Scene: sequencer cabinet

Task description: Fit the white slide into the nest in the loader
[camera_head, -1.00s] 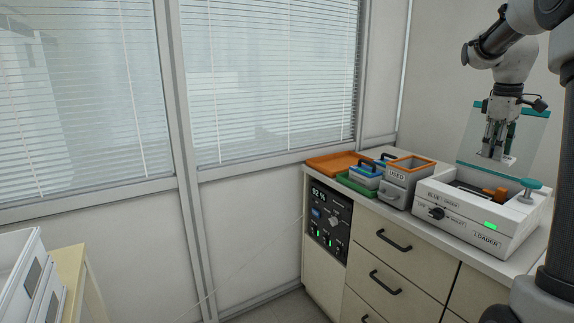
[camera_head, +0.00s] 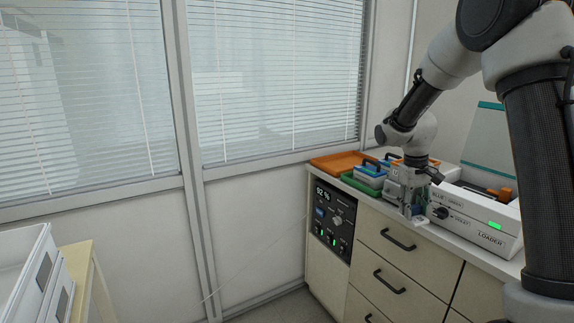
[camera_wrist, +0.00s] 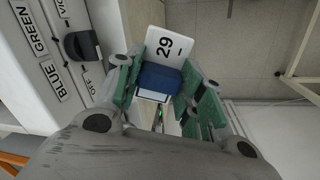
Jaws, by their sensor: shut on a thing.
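In the wrist view, my gripper (camera_wrist: 158,88) is shut on a flat white piece marked "29" (camera_wrist: 168,44) with a blue block across its middle, which I take to be the white slide. Green-padded fingers lie on both sides of it. In the head view, my gripper (camera_head: 412,212) points down at the counter's front edge, left of the white loader (camera_head: 474,238). The loader's clear, teal-edged lid (camera_head: 488,140) stands raised. My arm hides part of the loader's top, and the nest cannot be made out.
An orange tray (camera_head: 338,161) and blue-and-white boxes with black handles (camera_head: 370,177) stand left of the gripper. My arm mostly covers the "USED" bin. The loader has a selector knob (camera_head: 440,212) and a lit green lamp (camera_head: 495,224). A control panel (camera_head: 332,222) is below the counter.

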